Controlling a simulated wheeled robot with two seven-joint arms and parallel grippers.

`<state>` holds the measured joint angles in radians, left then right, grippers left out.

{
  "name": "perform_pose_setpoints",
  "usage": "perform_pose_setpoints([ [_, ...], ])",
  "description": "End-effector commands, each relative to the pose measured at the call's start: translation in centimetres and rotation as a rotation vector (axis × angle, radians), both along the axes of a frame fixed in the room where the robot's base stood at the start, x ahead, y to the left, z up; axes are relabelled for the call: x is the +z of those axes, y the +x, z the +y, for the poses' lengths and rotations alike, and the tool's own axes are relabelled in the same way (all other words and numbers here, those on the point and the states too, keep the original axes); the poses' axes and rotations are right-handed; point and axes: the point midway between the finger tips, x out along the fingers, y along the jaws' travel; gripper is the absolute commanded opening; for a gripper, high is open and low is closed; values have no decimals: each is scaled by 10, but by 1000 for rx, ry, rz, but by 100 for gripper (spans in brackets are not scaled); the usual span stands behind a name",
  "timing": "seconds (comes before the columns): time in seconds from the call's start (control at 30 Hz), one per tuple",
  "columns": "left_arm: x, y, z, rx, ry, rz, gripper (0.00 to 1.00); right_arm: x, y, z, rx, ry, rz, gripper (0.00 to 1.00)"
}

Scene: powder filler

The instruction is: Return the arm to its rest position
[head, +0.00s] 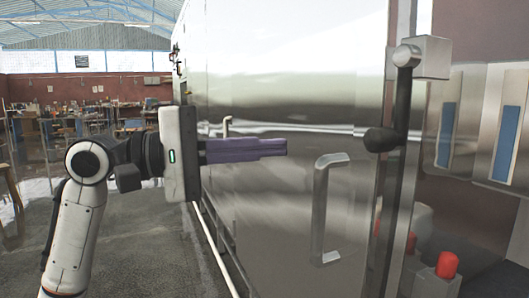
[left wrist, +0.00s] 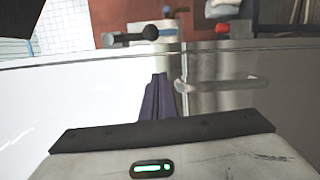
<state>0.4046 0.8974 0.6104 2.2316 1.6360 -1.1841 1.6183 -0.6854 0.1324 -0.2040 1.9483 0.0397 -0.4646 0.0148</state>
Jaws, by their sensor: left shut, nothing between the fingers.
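My left gripper (head: 284,147) reaches in from the left in the head view, with its arm bent at mid-height. Its purple fingers are shut with nothing between them and point to the right, in front of the steel machine (head: 290,90). The fingertips end a little left of and above the silver door handle (head: 322,210). In the left wrist view the shut gripper (left wrist: 160,76) points up the picture, and the silver handle (left wrist: 222,83) lies to its right. I cannot tell whether the fingers touch the door. My right gripper is not in view.
A black lever with a dark knob (head: 383,140) hangs from a steel block at the door's right edge. Red-capped parts (head: 447,265) stand at the lower right. A smaller handle (head: 227,126) is farther back. Open floor (head: 150,240) lies left of the machine.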

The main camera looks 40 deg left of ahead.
Motion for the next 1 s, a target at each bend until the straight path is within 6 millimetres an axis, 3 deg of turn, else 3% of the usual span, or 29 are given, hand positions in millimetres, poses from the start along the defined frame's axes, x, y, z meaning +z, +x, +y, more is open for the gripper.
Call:
perform_pose_setpoints([
  [0.5, 0, 0, 0, 1, 1, -1, 0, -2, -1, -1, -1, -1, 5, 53],
  [0.63, -16, 8, -1, 12, 33, 13, 0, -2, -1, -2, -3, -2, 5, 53],
  [0.77, -76, 31, -4, 49, 161, 57, 0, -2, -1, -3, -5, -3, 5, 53],
  [0.9, -179, 50, -12, 73, 409, 127, 0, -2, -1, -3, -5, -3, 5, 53],
  [1.0, -256, 47, -21, 53, 605, 179, 0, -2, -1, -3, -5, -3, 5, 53],
])
